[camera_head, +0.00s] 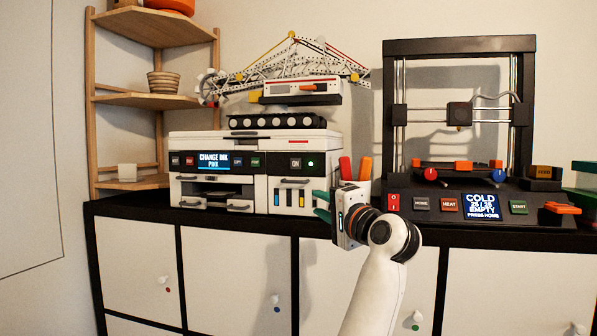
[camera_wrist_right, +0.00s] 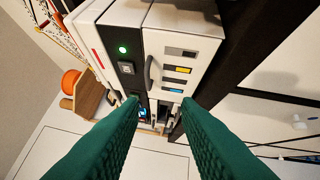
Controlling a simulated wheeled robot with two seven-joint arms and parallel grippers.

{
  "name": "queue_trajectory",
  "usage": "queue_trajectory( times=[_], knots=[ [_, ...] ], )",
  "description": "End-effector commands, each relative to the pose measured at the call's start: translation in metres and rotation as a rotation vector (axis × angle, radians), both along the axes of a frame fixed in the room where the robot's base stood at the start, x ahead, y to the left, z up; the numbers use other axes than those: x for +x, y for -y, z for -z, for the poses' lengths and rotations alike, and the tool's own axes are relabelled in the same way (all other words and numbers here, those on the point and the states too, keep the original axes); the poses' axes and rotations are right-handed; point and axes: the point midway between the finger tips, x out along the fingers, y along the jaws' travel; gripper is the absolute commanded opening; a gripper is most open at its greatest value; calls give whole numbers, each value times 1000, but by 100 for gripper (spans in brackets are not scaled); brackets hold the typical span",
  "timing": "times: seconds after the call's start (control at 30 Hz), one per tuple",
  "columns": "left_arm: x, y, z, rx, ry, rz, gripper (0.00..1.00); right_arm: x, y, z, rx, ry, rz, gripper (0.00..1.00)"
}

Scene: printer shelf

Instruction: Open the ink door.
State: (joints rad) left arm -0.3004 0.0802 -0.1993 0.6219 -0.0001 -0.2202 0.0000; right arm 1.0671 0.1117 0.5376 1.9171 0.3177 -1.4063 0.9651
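The white printer (camera_head: 255,147) stands on the black cabinet top, its screen reading "CHANGE INK PINK". Its ink door (camera_head: 290,206) is the right front panel, with a dark handle (camera_head: 292,181) at its top and several colour windows below; it looks closed. In the right wrist view the door (camera_wrist_right: 200,48) appears turned sideways, with the handle (camera_wrist_right: 150,72) beyond the fingertips. My right gripper (camera_head: 322,205) is in front of the door's right side, its green fingers apart and empty; they also show in the right wrist view (camera_wrist_right: 160,102). My left gripper is out of view.
A 3D printer (camera_head: 460,120) stands to the right, with orange-handled tools (camera_head: 364,167) in a white holder between the two machines. A wooden corner shelf (camera_head: 150,100) is at left. The space in front of the cabinet doors (camera_head: 235,265) is clear.

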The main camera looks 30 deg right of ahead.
Motion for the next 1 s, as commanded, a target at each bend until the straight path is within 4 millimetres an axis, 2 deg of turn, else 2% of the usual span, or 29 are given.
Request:
queue_trajectory(
  times=[0.03, 0.17, 0.6, 0.7, 0.83, 1.0],
  knots=[
    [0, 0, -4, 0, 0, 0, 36, -7, 1, -13, 15, 20, -1, 30],
    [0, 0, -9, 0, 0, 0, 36, -5, 3, -21, 29, 32, -4, 30],
    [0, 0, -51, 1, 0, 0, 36, 77, 8, -33, 27, 29, -5, 30],
    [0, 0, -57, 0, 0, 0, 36, 91, 9, -34, 26, 30, -5, 30],
    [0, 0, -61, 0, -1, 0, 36, 102, 10, -34, 25, 31, -3, 30],
    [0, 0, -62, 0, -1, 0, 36, 107, 11, -32, 24, 31, -2, 30]
  ],
)
